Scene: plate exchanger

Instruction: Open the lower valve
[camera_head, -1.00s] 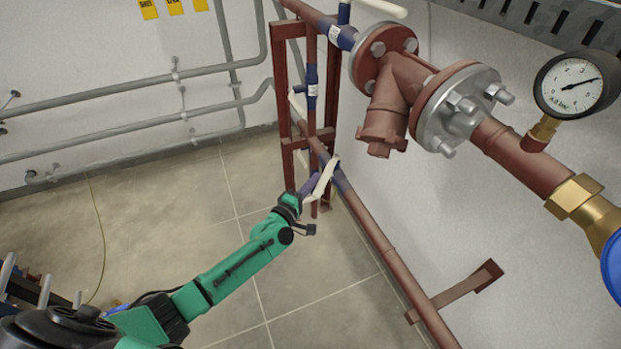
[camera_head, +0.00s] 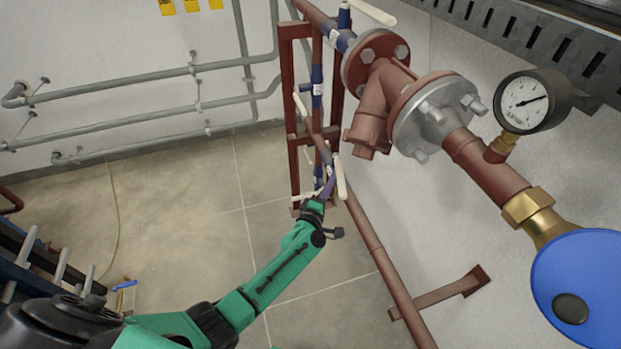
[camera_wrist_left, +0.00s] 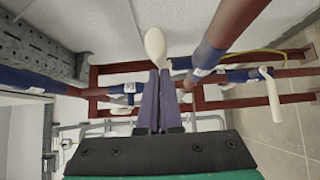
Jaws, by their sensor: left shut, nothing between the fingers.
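The lower valve is a blue section low on the red pipe, with a cream lever (camera_head: 341,178) that points down, closer to the line of the pipe than across it. My left gripper (camera_head: 328,180) is shut and empty, its purple fingers just left of the lever. In the left wrist view, the shut fingers (camera_wrist_left: 159,78) reach up to the lever's rounded cream end (camera_wrist_left: 155,46). They look touching or very close; I cannot tell which. The valve's body is partly hidden by the fingers and lever. My right gripper is not in view.
Another cream lever (camera_head: 301,106) is on the upright blue pipe section, and one more (camera_head: 372,12) is at the top. A red frame (camera_head: 287,90) stands behind. A large flanged pipe with a gauge (camera_head: 533,101) and blue disc (camera_head: 580,285) fills the right. Floor (camera_head: 190,220) is clear.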

